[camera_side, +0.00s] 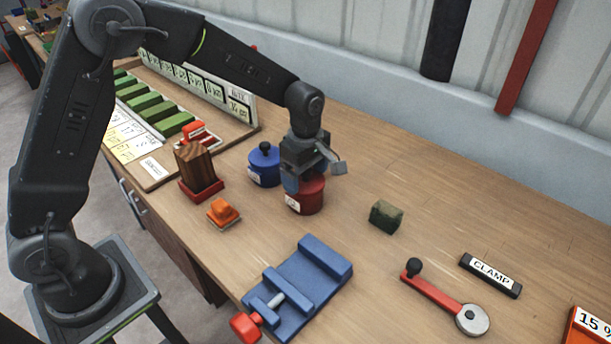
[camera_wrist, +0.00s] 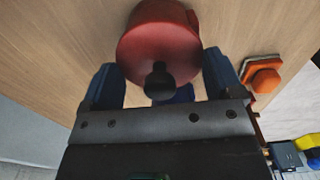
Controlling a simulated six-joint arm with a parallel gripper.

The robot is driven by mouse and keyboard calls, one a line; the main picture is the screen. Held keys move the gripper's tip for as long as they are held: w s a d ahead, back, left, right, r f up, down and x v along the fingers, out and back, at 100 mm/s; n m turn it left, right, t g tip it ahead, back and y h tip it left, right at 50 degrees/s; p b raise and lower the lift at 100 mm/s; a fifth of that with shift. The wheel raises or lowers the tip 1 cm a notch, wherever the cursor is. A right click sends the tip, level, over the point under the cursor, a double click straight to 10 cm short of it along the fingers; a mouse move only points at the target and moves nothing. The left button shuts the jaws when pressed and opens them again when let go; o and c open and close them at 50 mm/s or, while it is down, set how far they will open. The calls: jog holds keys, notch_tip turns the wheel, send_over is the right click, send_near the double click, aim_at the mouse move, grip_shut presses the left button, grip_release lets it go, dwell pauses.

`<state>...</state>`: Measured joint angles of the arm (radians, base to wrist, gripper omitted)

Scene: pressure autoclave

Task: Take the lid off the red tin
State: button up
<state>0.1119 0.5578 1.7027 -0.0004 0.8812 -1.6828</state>
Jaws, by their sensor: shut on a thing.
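The red tin (camera_side: 311,200) stands on the bench below my gripper (camera_side: 307,178). Its red lid (camera_wrist: 150,50) with a black knob (camera_wrist: 158,82) shows in the wrist view. My gripper's blue fingers (camera_wrist: 163,75) stand on either side of the lid, and the jaws are shut on it. The lid appears to be on the tin, though the gripper hides much of the tin's top in the side view. I cannot tell whether there is any gap between lid and tin.
A blue tin (camera_side: 264,168) with a black knob stands close left of the red tin. A wooden block in a red base (camera_side: 203,190), an orange block (camera_side: 223,213), a green block (camera_side: 385,216) and a blue vise (camera_side: 300,285) stand around. The bench right of the red tin is clear up to the green block.

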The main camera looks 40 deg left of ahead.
jog(key=shift+r, duration=0.45)
jog(key=r, duration=0.3)
jog(key=shift+a+r, duration=0.2)
jog(key=shift+r, duration=0.1)
jog(key=s+a+r, duration=0.4)
jog(key=a+r, duration=0.2)
jog(key=a, duration=0.4)
jog(key=s+f, duration=0.3)
jog(key=s, duration=0.4)
jog(key=s+f, duration=0.3)
jog(key=s, duration=0.4)
send_over(253, 244)
jog(key=f, duration=0.6)
jog(key=shift+a+f, duration=0.2)
jog(key=shift+f, duration=0.15)
jog(key=shift+d+f, duration=0.15)
jog(key=shift+d, duration=0.05)
jog(key=shift+f, duration=2)
